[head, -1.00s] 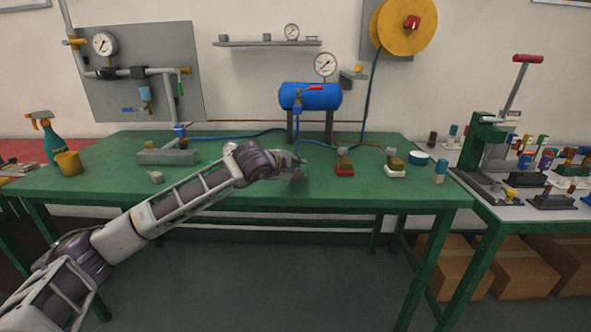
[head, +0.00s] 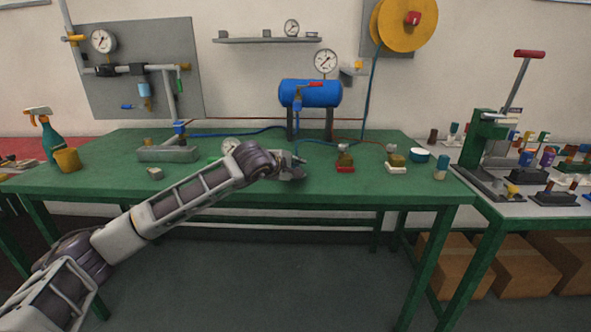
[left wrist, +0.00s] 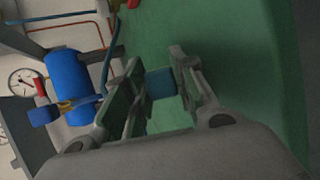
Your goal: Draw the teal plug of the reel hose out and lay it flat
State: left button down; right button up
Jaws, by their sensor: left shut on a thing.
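My left gripper (head: 294,170) is low over the middle of the green bench, in front of the blue tank. In the left wrist view its two fingers (left wrist: 155,62) are closed around a small teal-blue piece, the teal plug (left wrist: 159,83), which sits between the finger pads. Whether the plug touches the bench is hard to tell. In the head view the gripper mostly hides it. The blue reel hose (head: 370,95) hangs from the yellow reel (head: 405,24) behind the bench. The hose's link to the plug is not clear. My right gripper is not in view.
The blue tank (head: 311,94) with its gauge stands behind my gripper. The front bench top (head: 340,190) is clear.

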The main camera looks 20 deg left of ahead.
pick_arm(q)
jog(key=c, duration=1.1)
grip_release()
jog(key=v, duration=1.2)
jog(key=shift+r, duration=0.1)
dwell(0.4)
